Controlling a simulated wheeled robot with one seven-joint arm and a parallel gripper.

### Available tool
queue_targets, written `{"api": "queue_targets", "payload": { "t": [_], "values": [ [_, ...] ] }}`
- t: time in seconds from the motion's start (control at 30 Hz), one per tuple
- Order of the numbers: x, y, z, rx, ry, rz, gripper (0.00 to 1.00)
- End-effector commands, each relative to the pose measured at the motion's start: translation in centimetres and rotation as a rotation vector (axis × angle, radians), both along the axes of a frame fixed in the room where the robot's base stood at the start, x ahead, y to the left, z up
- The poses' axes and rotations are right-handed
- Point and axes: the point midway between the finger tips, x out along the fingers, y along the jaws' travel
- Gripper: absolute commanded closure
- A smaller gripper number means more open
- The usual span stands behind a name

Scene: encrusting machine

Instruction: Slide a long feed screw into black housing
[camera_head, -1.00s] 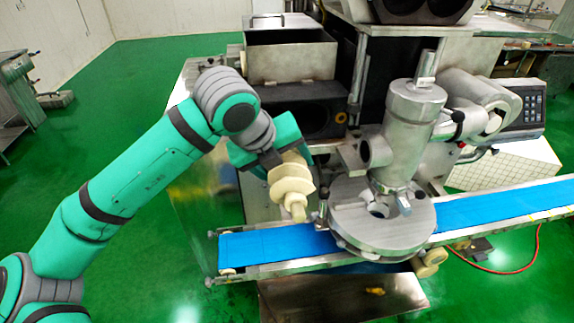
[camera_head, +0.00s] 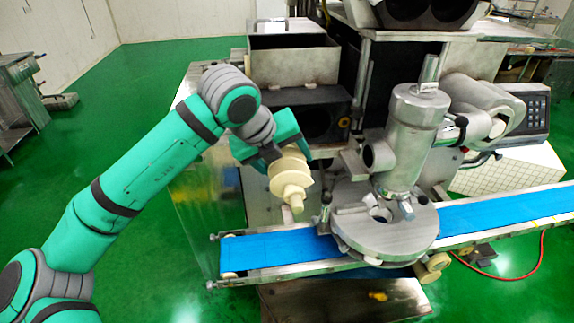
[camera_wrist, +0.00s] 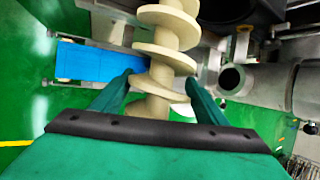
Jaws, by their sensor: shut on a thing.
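The cream-coloured feed screw (camera_head: 290,178) has wide spiral flights and a narrower end that points down toward the viewer in the head view. My gripper (camera_head: 272,156) is shut on it and holds it in the air above the left end of the blue belt. The wrist view shows the screw (camera_wrist: 168,42) between the two green fingers (camera_wrist: 158,88), running up out of the picture. The black housing (camera_head: 300,112) with a dark round opening stands just behind my gripper, apart from the screw. My gripper and wrist hide part of its front.
A steel hopper box (camera_head: 292,58) sits above the housing. A steel cylinder (camera_head: 412,130) on a round disc stands to the right, close to the screw. The blue conveyor belt (camera_head: 262,249) runs below. Open green floor lies to the left.

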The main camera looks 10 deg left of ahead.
Motion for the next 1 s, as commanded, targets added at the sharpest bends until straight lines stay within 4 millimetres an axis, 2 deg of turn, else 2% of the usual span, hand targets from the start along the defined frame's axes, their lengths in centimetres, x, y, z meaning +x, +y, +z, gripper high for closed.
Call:
{"api": "queue_targets", "payload": {
  "t": [0.33,1.0],
  "values": [
    [1.8,0.7,0.1,0.000,-0.002,0.000,0.71],
    [2.5,1.0,0.1,-0.001,-0.002,0.001,0.71]
  ]
}}
